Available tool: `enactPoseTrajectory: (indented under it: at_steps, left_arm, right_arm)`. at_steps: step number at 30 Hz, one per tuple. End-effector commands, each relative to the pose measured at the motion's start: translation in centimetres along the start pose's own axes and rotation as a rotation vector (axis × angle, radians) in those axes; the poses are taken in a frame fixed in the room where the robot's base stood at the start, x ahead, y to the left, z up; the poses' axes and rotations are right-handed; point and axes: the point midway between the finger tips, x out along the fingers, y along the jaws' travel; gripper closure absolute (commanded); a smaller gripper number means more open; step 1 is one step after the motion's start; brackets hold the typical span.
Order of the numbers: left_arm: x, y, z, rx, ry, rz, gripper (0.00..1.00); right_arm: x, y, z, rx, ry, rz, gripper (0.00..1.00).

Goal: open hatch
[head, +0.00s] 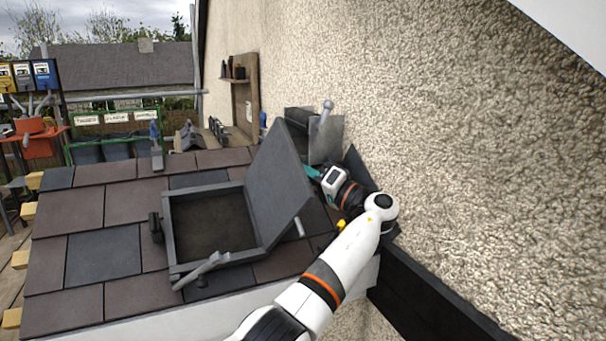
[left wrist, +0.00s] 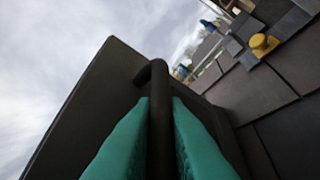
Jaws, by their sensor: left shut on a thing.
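The hatch on the tiled roof has a grey square frame (head: 258,238) with a dark opening inside. Its grey lid (head: 274,182) stands raised, hinged at the right side of the frame and leaning to the right. My left gripper (head: 311,172) is at the outer side of the lid, near its right edge. In the left wrist view its teal fingers (left wrist: 160,125) are closed on a dark bar handle (left wrist: 158,82) in front of the dark lid panel (left wrist: 112,88). In the head view the handle is hidden by the lid and gripper. My right gripper is out of view.
A rough plastered wall (head: 440,130) rises close to the right of my left arm. A grey lever-like bar (head: 203,270) lies at the frame's front edge. A metal flashing piece (head: 325,138) stands behind the lid. Brown and grey tiles (head: 102,255) cover the left side.

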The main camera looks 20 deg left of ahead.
Motion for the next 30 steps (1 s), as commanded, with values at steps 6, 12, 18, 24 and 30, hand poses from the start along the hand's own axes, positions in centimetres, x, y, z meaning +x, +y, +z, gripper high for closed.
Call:
enactPoseTrajectory:
  at_steps: [6, 12, 18, 24, 30]
  left_arm:
    - [0.0, 0.0, 0.0, -0.001, 0.001, -0.001, 1.0]
    - [0.0, 0.0, 0.0, -0.001, 0.001, -0.001, 1.0]
    - [0.0, 0.0, 0.0, -0.001, 0.001, 0.0, 0.78]
    - [-0.8, 0.0, 0.0, -0.001, -0.001, -0.001, 0.78]
    - [-4.4, -0.1, 0.0, -0.002, -0.002, -0.003, 0.78]
  right_arm:
    - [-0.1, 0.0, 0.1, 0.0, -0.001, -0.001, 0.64]
    - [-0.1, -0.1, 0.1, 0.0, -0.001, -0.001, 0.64]
    - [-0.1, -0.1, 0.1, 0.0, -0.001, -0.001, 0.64]
    - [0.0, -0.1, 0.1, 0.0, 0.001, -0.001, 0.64]
    - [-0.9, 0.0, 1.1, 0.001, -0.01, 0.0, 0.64]
